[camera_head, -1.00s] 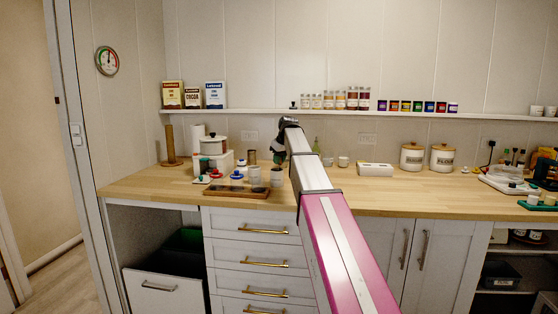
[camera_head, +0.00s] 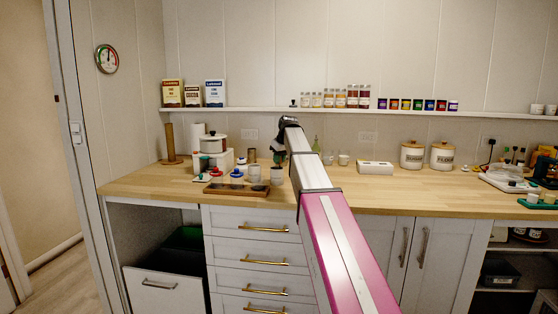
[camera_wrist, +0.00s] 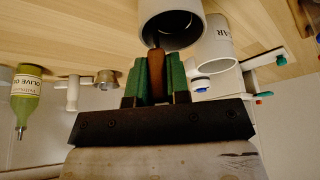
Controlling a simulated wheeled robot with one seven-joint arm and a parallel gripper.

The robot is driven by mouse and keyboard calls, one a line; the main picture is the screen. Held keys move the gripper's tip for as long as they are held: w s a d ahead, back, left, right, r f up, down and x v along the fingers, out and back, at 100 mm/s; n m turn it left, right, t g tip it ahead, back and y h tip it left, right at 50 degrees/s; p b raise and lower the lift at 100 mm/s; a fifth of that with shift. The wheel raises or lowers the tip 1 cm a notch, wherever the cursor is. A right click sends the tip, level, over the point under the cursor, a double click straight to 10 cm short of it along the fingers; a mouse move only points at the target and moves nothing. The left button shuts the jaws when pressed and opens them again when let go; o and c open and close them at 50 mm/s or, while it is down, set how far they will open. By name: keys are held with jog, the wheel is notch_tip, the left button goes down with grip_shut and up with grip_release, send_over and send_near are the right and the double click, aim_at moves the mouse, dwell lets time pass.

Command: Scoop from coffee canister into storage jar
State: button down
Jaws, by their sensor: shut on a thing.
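My gripper (camera_wrist: 157,77) has green finger pads shut on a brown handle (camera_wrist: 157,60), likely the scoop's. The handle reaches toward the open mouth of a white-grey round container (camera_wrist: 168,12) with a dark inside. The scoop's bowl is not visible, and I cannot tell whether it is inside. Beside it in the wrist view stands another open white container (camera_wrist: 216,52), its label ending in "AR". In the head view two pale containers (camera_head: 254,173) (camera_head: 277,175) stand just left of my arm, below the gripper (camera_head: 278,155). I cannot tell which one is the coffee canister.
A brown tray (camera_head: 236,192) with dark insets lies in front of the containers. A pot (camera_head: 213,145) on a white block and small lidded jars (camera_head: 237,172) stand left. An olive oil bottle (camera_wrist: 25,95) stands nearby.

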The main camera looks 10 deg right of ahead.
jog(key=shift+r, duration=0.1)
jog(key=shift+r, duration=3.65)
